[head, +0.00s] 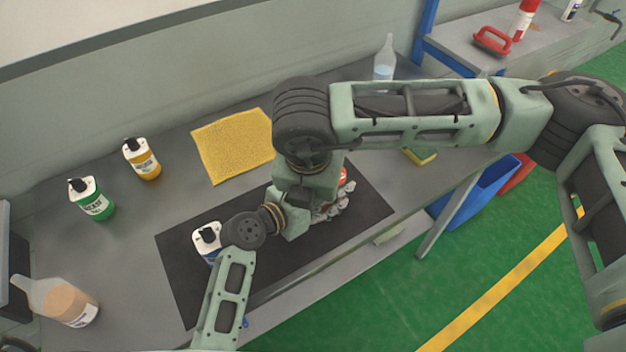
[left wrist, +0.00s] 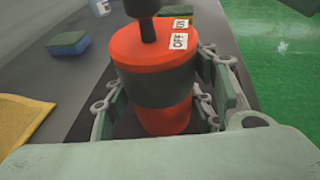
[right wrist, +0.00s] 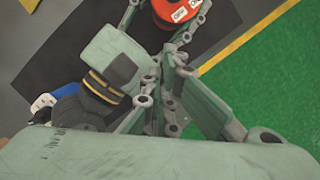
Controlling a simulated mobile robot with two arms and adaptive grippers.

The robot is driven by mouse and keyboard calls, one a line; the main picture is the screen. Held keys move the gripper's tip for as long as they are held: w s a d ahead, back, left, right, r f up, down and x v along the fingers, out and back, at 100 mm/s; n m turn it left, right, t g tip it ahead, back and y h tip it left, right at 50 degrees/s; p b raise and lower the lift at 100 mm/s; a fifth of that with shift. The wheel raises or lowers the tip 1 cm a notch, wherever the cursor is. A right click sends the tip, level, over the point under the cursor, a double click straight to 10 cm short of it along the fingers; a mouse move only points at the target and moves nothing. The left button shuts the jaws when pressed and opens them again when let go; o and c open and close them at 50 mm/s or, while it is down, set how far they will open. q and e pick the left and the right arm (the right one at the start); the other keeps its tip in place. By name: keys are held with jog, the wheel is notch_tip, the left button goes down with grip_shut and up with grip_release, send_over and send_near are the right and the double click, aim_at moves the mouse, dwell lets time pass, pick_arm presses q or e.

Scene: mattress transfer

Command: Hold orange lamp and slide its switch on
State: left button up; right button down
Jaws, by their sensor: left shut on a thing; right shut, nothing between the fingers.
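The orange lamp is an orange-red cylinder with a black middle band, and it stands upright in the left wrist view (left wrist: 150,62). Its top carries a white OFF/ON label (left wrist: 180,40). A dark post rises at its top; I cannot tell what it belongs to. My left gripper (head: 328,208) is shut around the lamp, with fingers on both sides. In the head view only a bit of the lamp (head: 344,176) shows beside my right arm. In the right wrist view my right gripper (right wrist: 168,70) is shut and empty, just short of the lamp (right wrist: 178,12).
A black mat (head: 178,262) lies on the grey table. A blue-and-white bottle (head: 205,238) stands close to my left wrist. A yellow cloth (head: 232,145), orange bottle (head: 143,160) and green bottle (head: 92,200) sit behind. A blue bin (head: 475,195) is on the floor.

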jog(key=w, duration=0.2)
jog(key=w+f, duration=0.1)
jog(key=w, duration=0.1)
jog(key=shift+w+d, duration=0.1)
jog(key=shift+d, duration=0.25)
jog(key=shift+w+d, duration=0.8)
jog(key=shift+d, duration=0.35)
jog(key=shift+a, duration=0.1)
